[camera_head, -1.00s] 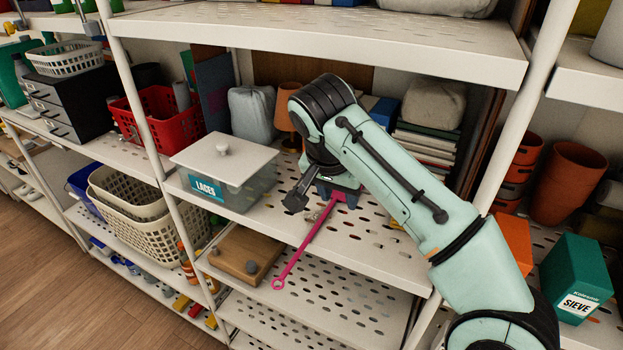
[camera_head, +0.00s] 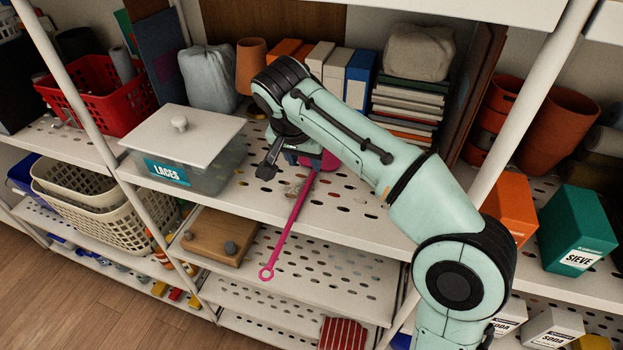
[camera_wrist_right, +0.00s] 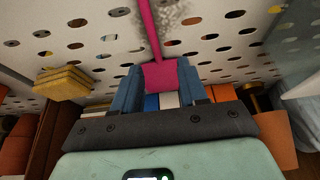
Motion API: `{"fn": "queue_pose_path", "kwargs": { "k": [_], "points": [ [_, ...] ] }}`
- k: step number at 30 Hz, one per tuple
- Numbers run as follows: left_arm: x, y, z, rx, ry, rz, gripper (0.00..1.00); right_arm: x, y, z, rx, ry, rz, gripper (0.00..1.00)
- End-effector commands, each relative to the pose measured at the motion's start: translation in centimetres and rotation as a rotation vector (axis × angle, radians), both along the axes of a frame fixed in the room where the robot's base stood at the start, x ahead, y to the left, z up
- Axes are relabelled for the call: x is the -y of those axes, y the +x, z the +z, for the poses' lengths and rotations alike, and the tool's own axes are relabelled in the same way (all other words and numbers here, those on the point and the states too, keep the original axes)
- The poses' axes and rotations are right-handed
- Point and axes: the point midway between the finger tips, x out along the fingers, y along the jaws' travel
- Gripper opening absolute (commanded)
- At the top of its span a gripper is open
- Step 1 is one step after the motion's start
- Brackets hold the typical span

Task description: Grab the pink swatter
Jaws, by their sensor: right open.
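The pink swatter (camera_head: 287,232) lies on the middle shelf, its thin handle sticking out past the front edge and ending in a ring. Its head is largely hidden behind my right gripper (camera_head: 303,160) in the head view. In the right wrist view, the pink swatter head (camera_wrist_right: 160,76) is between the two blue fingers of my right gripper (camera_wrist_right: 158,90), which is open around it. Whether a finger touches it cannot be told. My left gripper is not in view.
A lidded LACES box (camera_head: 190,165) stands left of my right gripper. Behind are a grey bag (camera_head: 209,80), a terracotta pot (camera_head: 250,62) and stacked books (camera_head: 408,105). An orange box (camera_head: 508,208) and a green SIEVE box (camera_head: 577,228) stand beyond the right post.

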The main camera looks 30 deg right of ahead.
Motion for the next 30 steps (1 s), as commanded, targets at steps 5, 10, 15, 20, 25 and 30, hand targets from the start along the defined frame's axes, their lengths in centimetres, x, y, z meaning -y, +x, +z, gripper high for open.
{"fn": "queue_pose_path", "kwargs": {
  "k": [5, 10, 15, 20, 25, 30],
  "points": [
    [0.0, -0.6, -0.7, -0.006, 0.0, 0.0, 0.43, 0.6, -0.2, -2.1, -0.004, -0.001, -0.002, 0.42],
    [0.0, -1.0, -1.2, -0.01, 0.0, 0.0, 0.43, 1.3, 0.2, -4.4, -0.003, -0.001, -0.001, 0.42],
    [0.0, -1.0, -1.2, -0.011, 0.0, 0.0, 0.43, 1.6, 0.4, -5.0, 0.001, -0.001, 0.0, 0.42],
    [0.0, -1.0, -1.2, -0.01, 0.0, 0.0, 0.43, 1.6, 0.5, -5.0, 0.001, 0.0, 0.0, 0.42],
    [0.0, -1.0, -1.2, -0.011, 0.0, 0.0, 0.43, 1.6, 0.4, -5.0, 0.001, -0.001, 0.0, 0.42],
    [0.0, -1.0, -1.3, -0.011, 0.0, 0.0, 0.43, 1.6, 0.4, -5.1, 0.001, 0.0, 0.0, 0.23]
  ]
}}
